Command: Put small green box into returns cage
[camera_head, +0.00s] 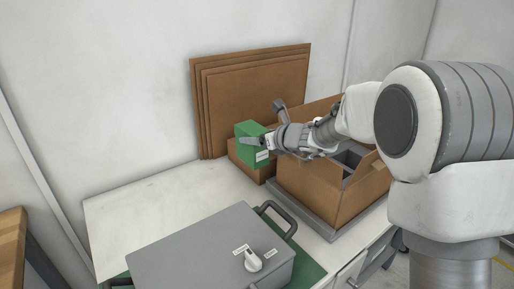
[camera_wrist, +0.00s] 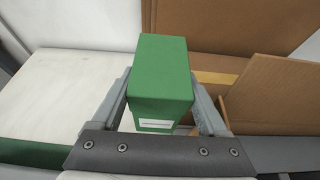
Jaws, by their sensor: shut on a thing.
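The small green box (camera_head: 252,140) has a white label and is at the back of the white worktop, above or on a small brown carton. In the wrist view the green box (camera_wrist: 161,80) stands between the two fingers. My gripper (camera_head: 256,143) is shut on it; its fingers also show in the wrist view (camera_wrist: 161,104). I cannot tell whether the box touches the carton below. No returns cage can be made out in either view.
A large open brown carton (camera_head: 310,185) with grey dividers stands right of the box. Flat cardboard sheets (camera_head: 255,95) lean on the wall. A grey case (camera_head: 205,255) lies in front on a green mat (camera_head: 308,273). The worktop's left part (camera_head: 150,210) is bare.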

